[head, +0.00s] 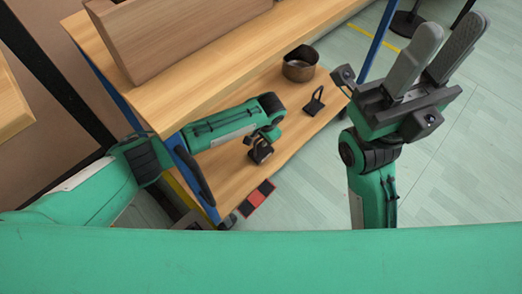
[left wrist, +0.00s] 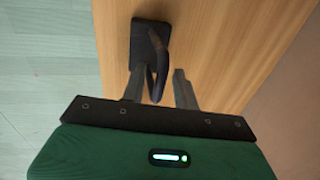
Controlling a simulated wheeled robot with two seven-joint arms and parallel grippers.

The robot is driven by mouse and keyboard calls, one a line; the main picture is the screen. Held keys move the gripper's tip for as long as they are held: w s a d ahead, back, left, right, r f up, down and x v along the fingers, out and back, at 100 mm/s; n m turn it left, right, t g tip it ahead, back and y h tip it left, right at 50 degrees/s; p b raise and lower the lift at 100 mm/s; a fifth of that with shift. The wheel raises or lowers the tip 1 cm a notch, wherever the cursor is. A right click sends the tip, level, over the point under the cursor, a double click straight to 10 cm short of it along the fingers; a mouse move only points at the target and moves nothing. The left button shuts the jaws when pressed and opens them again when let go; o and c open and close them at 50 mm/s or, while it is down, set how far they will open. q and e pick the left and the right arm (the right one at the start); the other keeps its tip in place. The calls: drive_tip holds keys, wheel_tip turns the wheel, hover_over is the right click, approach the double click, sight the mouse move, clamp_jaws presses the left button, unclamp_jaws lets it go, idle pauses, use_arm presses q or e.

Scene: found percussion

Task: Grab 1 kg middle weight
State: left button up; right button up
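A black weight with a looped handle (head: 260,154) sits on the lower wooden shelf, partly hidden by my left gripper (head: 264,138). In the left wrist view the weight (left wrist: 143,38) has a flat base, and its loop handle reaches between the two fingers of my left gripper (left wrist: 160,88). The fingers are apart, the left one close beside the handle, with a gap on the right. A second black weight with a triangular handle (head: 314,102) stands further back on the same shelf. My right gripper (head: 450,30) is raised, open and empty, at the right.
A brown metal pot (head: 299,66) stands at the back of the lower shelf (head: 285,90). The upper shelf (head: 205,75) with a wooden box (head: 175,35) lies above my left arm. A blue post (head: 377,42) stands near the right gripper. A red and black piece (head: 257,198) lies by the shelf's front edge.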

use_arm(q)
clamp_jaws()
idle(1.1)
drive_tip(key=shift+r, duration=0.1)
